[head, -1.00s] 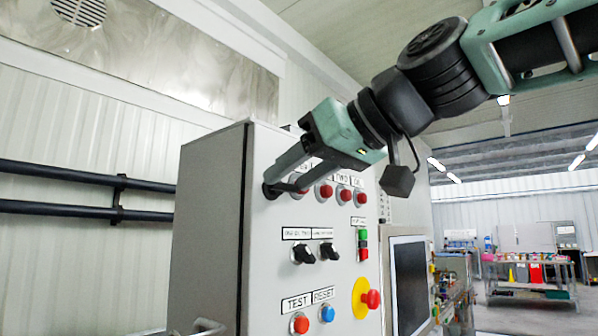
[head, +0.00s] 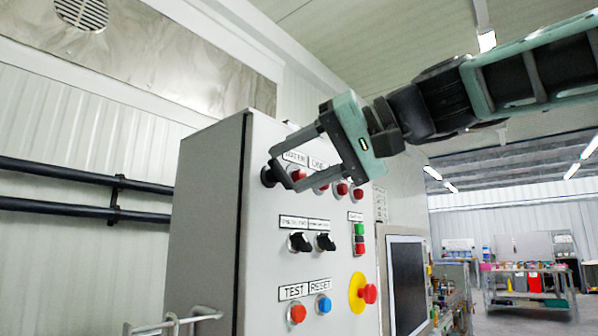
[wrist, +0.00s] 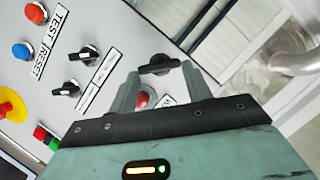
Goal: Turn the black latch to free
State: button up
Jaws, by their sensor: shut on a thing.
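The black latch (head: 267,177) sits on the front of the grey control cabinet (head: 262,262), near its upper left edge. My gripper (head: 280,171) reaches it from the right, and its two fingers are shut on it. In the wrist view the latch (wrist: 158,65) shows as a black knob with a bar lying across between my two grey fingertips (wrist: 160,71), one at each end. In the head view my fingers partly hide the latch.
Red buttons (head: 341,188) stand in a row just right of the latch, close to my fingers. Below are two black switches (head: 300,242), a red emergency button (head: 368,293) on yellow, and a screen (head: 407,285). A metal handle (head: 205,314) juts out at lower left.

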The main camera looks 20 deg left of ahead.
jog(key=m+b, duration=0.1)
jog(key=m+g+y+b, duration=0.1)
jog(key=m, duration=0.1)
jog(key=f+m+y+b, duration=0.1)
jog(key=b, duration=0.1)
jog(key=shift+w+d+f+m+g, duration=0.1)
jog(key=shift+w+d+m+g, duration=0.05)
jog(key=shift+w+m+g, duration=0.2)
jog(key=shift+f+m+y+b, duration=0.1)
jog(key=shift+m+y+b, duration=0.7)
jog(key=shift+m+b, duration=0.7)
jog(key=shift+m, duration=0.35)
jog(key=o, duration=0.7)
jog(key=d+b, duration=0.3)
jog(key=d, duration=1.4)
jog(key=shift+d, duration=0.2)
